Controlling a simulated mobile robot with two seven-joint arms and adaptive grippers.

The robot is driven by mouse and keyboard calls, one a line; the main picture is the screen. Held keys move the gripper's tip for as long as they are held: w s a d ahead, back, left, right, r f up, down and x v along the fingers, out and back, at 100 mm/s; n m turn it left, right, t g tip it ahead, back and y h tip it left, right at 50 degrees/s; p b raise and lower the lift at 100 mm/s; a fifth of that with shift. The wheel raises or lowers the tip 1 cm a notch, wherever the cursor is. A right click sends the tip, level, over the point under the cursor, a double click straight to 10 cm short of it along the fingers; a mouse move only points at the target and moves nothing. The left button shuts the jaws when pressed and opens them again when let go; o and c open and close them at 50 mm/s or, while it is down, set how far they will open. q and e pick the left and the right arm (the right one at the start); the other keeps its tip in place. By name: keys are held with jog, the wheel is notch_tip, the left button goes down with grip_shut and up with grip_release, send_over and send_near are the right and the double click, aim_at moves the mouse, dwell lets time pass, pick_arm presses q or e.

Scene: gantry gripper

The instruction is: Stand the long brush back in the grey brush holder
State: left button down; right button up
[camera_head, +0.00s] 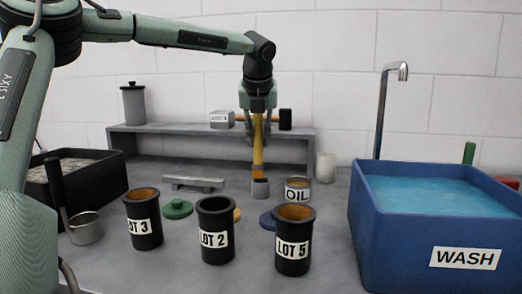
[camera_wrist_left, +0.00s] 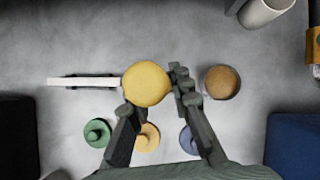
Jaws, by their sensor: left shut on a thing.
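The long brush (camera_head: 258,155) is yellow and hangs upright from my left gripper (camera_head: 258,112), which is shut on it near its upper part. My right gripper is not in view.
A blue WASH basin (camera_head: 400,235) fills the right. A low grey rail (camera_head: 193,184) lies left; a shelf (camera_head: 170,131) runs behind.

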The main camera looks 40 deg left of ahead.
aim_at(261, 145)
pick_arm(q)
jog(key=shift+w+d+f, duration=0.15)
jog(key=shift+w+f, duration=0.25)
notch_tip(261, 145, down, 4)
jog(key=shift+r+p, duration=0.1)
jog(key=shift+p, duration=0.2)
jog(key=shift+r, duration=0.1)
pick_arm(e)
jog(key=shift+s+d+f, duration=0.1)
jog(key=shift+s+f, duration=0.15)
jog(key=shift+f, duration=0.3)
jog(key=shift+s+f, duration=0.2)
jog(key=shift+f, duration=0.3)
pick_arm(q)
jog(key=shift+f, duration=0.2)
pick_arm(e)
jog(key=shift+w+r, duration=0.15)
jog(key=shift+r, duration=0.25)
pick_arm(q)
jog(key=c, duration=1.4)
grip_release()
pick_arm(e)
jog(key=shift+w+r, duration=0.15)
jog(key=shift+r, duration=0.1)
pick_arm(q)
jog(key=shift+o, duration=0.2)
jog(key=shift+r, duration=0.15)
